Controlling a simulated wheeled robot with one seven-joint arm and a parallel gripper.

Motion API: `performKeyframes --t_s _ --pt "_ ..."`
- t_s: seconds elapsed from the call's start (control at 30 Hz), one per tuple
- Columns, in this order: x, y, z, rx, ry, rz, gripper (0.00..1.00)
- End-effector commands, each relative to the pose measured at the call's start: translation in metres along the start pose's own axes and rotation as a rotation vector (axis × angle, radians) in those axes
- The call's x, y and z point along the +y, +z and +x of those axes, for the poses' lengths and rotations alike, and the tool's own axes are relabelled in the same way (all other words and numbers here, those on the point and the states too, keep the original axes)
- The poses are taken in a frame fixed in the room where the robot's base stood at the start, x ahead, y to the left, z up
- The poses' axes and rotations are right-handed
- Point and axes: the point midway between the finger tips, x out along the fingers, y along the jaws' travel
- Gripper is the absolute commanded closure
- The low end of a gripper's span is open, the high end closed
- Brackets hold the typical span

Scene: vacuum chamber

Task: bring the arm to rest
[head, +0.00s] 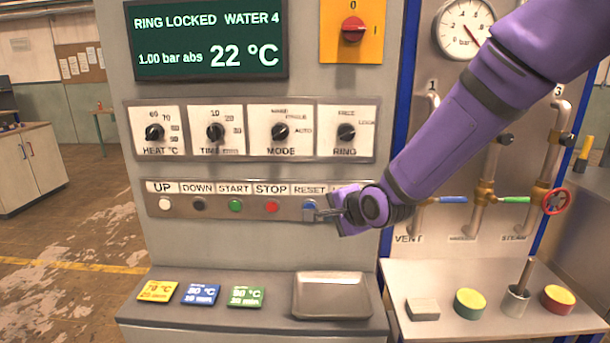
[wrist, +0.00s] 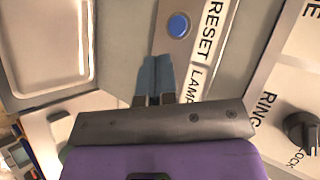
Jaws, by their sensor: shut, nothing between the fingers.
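My purple arm reaches in from the upper right in the head view. My gripper (head: 322,213) is at the right end of the button row, in front of the panel by the blue RESET button (head: 309,205). In the wrist view my gripper (wrist: 156,60) is shut and empty, its fingertips together. The blue button also shows in the wrist view (wrist: 178,25), beyond the fingertips with a small gap in the picture. I cannot tell whether the fingers touch the panel. The label right of RESET is mostly hidden by my gripper in the head view.
The screen (head: 209,38) reads RING LOCKED, WATER 4, 1.00 bar abs, 22 °C. Knobs sit above the buttons. A metal tray (head: 333,312) and several coloured cards lie on the ledge below. Pipes and a red valve wheel (head: 557,201) stand at right. The floor at left is open.

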Motion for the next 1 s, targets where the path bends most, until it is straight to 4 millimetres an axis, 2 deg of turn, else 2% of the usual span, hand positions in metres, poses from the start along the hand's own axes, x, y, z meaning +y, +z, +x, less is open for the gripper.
performKeyframes --t_s 0.03,0.2,0.5,0.73,1.0 --pt "-0.005 -0.009 -0.017 0.028 0.021 -0.063 1.0" --pt "-0.007 -0.035 -0.07 0.096 0.134 -0.275 1.0" --pt "0.002 -0.065 -0.176 0.148 0.346 -0.58 1.0" --pt "0.021 -0.071 -0.26 0.116 0.495 -0.764 1.0" --pt "0.057 -0.059 -0.35 -0.002 0.62 -0.942 1.0"
